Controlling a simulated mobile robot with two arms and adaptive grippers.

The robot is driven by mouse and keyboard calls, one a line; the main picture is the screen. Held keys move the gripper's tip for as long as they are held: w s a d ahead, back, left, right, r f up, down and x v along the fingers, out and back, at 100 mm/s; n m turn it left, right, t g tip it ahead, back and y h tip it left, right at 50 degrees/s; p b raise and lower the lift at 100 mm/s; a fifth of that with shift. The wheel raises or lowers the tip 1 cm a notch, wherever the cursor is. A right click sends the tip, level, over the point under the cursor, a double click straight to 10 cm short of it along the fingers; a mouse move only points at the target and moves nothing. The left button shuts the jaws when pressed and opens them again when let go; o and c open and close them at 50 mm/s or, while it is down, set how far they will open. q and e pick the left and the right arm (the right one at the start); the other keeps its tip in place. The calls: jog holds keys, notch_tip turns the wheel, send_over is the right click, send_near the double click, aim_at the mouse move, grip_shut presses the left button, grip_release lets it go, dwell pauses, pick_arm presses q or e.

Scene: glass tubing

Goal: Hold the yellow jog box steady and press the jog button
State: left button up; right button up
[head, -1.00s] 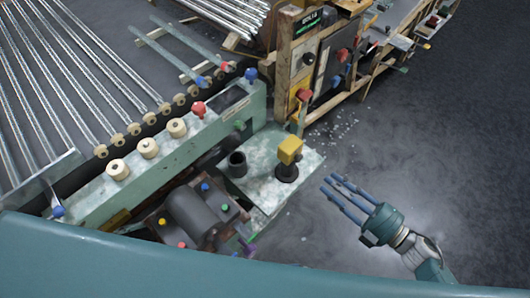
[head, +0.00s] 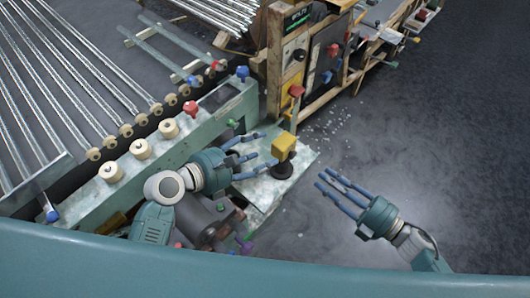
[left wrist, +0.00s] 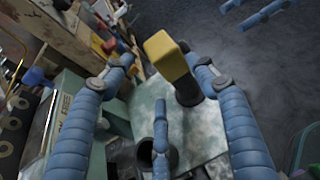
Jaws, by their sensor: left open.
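The yellow jog box (head: 284,146) sits on a dark round stand (head: 282,170) on a pale green plate. My left gripper (head: 267,149) is open just left of it, with its fingertips pointing at the box and no clear contact. In the left wrist view the yellow box (left wrist: 166,55) shows beyond and between my spread fingers. I cannot make out a separate jog button. My right gripper (head: 326,185) is open and empty to the right of the plate, over the floor, with its fingers pointing up-left. Its fingers also show at the top right of the left wrist view (left wrist: 262,12).
The plate (head: 300,160) adjoins a green machine rail (head: 125,180) with cream rollers and a red knob (head: 191,108). A wooden-framed control panel (head: 300,55) stands behind. Glass tubes lie at the left. Grey floor is free at the right.

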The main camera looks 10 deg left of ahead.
pick_arm(q)
notch_tip(320, 180, down, 8)
jog(key=shift+r, duration=0.25)
jog(key=x, duration=0.7)
jog(key=shift+w+d+f, duration=0.15)
jog(key=shift+f, duration=0.1)
jog(key=c, duration=1.1)
pick_arm(e)
grip_shut()
